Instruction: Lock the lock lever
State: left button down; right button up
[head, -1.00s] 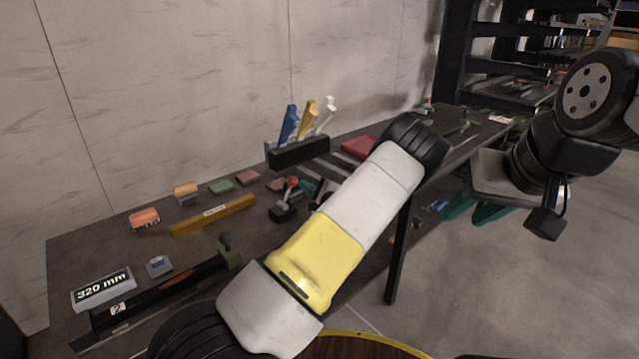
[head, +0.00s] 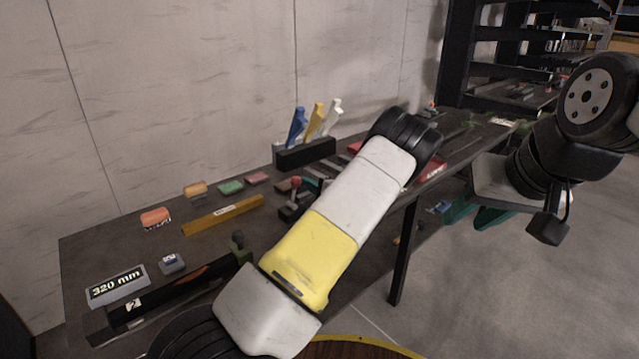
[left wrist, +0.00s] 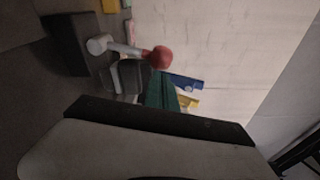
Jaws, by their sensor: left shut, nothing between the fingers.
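The lock lever (head: 296,187) has a red ball knob and a dark base, and stands on the table left of my left forearm. In the left wrist view its red knob (left wrist: 160,57) sits on a grey arm running to a pale pivot on a dark block. My left gripper (left wrist: 163,92) is shut and empty, its green fingers close by the knob; I cannot tell whether they touch. In the head view only a teal bit of it (head: 312,184) shows; my forearm hides the rest. My right gripper (head: 476,213) is open and empty, off the table's right side.
The table (head: 85,250) holds a 320 mm block (head: 117,286), a long dark fixture (head: 180,290), a yellow bar (head: 223,215) and several small coloured blocks. A black holder (head: 305,153) with blue, yellow and white tools stands behind the lever. A wall rises behind.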

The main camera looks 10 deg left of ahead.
pick_arm(q)
jog(key=s+n, duration=0.1)
jog(key=a+r+n, duration=0.1)
jog(key=shift+s+a+n, duration=0.3)
jog(key=shift+s+n, duration=0.1)
jog(key=s+n, duration=0.1)
jog(key=a+n, duration=0.1)
jog(key=shift+s+a+n+t+y, duration=0.15)
jog(key=shift+s+n+t+y, duration=0.15)
jog(key=shift+s, duration=0.1)
jog(key=shift+s+a+f+n, duration=0.2)
jog(key=shift+s+a+n, duration=0.75)
jog(key=shift+s+n, duration=0.4)
jog(key=shift+a, duration=0.1)
send_near(298, 186)
jog(key=s+d+r, duration=0.2)
jog(key=s, duration=0.1)
jog(key=shift+s+r, duration=0.25)
jog(key=shift+r, duration=0.15)
